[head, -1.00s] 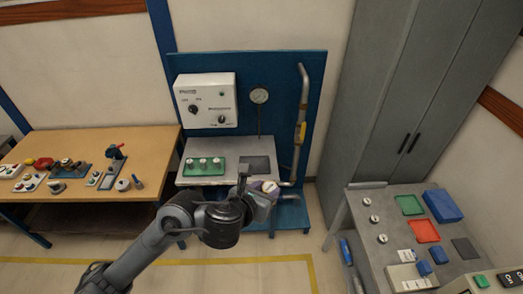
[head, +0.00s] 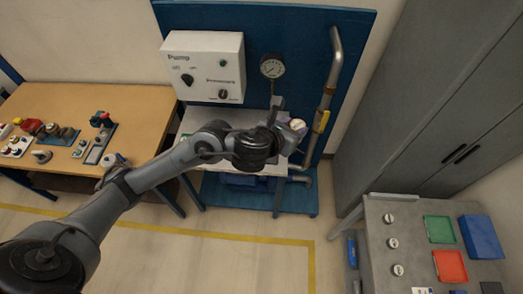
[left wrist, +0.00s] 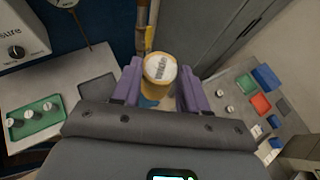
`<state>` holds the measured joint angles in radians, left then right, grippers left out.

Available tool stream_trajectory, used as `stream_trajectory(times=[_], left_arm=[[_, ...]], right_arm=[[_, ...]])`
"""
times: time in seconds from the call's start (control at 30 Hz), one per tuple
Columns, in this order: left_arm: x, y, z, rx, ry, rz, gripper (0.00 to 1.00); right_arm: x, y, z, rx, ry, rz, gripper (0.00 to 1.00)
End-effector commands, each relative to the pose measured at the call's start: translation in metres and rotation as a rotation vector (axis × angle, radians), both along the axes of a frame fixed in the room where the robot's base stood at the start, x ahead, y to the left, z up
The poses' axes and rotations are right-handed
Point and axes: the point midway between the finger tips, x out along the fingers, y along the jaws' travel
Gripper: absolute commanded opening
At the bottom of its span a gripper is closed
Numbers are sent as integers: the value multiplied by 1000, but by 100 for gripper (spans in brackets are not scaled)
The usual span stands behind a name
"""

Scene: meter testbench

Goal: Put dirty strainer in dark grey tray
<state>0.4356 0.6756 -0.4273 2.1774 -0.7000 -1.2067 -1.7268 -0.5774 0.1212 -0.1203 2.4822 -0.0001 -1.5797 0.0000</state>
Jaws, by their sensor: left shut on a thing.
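My left gripper (head: 290,128) is shut on a strainer (left wrist: 160,70), a short round piece with a white labelled top and tan side. It sits between the purple fingers in the left wrist view; its lettering is too small to read surely. The strainer also shows at the gripper's tip in the head view (head: 298,124). The dark grey tray (left wrist: 97,89) lies flat and empty on the pump bench, left of the held strainer in the left wrist view. My arm hides it in the head view. My right gripper is not in view.
A green tray (left wrist: 35,123) with several white-topped strainers lies left of the dark grey tray. A pipe with a yellow handle (head: 321,121) rises at the bench's right. The right table (head: 375,230) holds white-topped pieces, green and red trays and a blue box.

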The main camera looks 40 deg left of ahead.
Motion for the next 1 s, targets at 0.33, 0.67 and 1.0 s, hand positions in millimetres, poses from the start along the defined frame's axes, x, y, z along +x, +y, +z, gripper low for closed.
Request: stream_trajectory(times=[0.33, 0.67, 1.0], left_arm=[[61, 15, -192, 5, 1, -44, 10], [111, 77, -328, 4, -1, -22, 10], [131, 127, -381, 2, -1, 2, 10]], right_arm=[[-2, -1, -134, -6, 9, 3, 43], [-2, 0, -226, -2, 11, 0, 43], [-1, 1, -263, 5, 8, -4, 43]])
